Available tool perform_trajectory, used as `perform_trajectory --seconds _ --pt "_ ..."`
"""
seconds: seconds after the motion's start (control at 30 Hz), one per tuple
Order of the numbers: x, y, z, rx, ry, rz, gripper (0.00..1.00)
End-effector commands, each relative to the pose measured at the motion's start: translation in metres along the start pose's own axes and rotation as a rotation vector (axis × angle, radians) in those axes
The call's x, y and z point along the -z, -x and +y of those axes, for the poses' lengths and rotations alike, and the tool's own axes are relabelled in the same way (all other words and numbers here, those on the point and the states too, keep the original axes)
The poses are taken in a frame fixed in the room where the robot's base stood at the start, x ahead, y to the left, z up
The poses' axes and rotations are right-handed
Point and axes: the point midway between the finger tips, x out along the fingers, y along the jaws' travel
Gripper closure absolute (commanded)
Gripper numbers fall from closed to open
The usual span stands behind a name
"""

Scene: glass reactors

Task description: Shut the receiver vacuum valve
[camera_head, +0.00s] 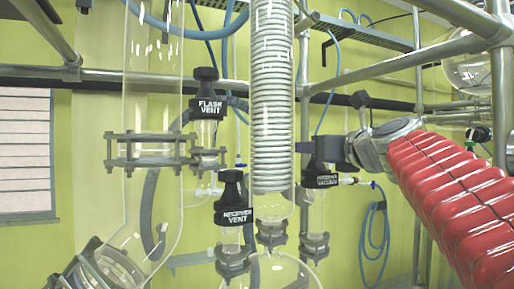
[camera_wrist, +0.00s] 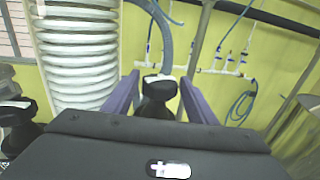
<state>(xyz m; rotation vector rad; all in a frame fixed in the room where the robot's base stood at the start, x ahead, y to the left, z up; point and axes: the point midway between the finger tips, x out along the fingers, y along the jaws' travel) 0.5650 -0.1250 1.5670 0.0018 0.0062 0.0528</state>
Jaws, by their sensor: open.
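The receiver vacuum valve (camera_head: 320,180) has a black knob with a white label and stands on a glass neck right of the coiled condenser. In the wrist view its black knob (camera_wrist: 157,98) with a pale top shows between my two purple fingers. My gripper (camera_head: 318,148) reaches in from the right at the height of the knob's top, and the jaws hide part of it. In the wrist view my gripper (camera_wrist: 160,80) is open, with one finger on each side of the knob and visible gaps. The lower knob is hidden behind the gripper body.
The receiver vent valve (camera_head: 233,208) and flask vent valve (camera_head: 208,102) stand to the left. The glass coil condenser (camera_head: 272,100) is close left of my gripper. Metal frame pipes (camera_head: 380,70) cross behind, and a blue hose (camera_head: 376,235) hangs at the wall.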

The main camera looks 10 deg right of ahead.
Motion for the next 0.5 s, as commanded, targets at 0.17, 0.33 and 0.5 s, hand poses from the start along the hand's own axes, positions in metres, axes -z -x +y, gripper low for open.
perform_trajectory --seconds 0.17,0.33,0.5 --pt "-0.0006 -0.0001 -0.002 -0.067 0.0 -0.002 0.48" --pt "-0.0016 0.0006 -0.0013 -0.149 0.001 -0.007 0.48" --pt "-0.0011 -0.0003 -0.0015 -0.231 0.001 -0.004 0.48"
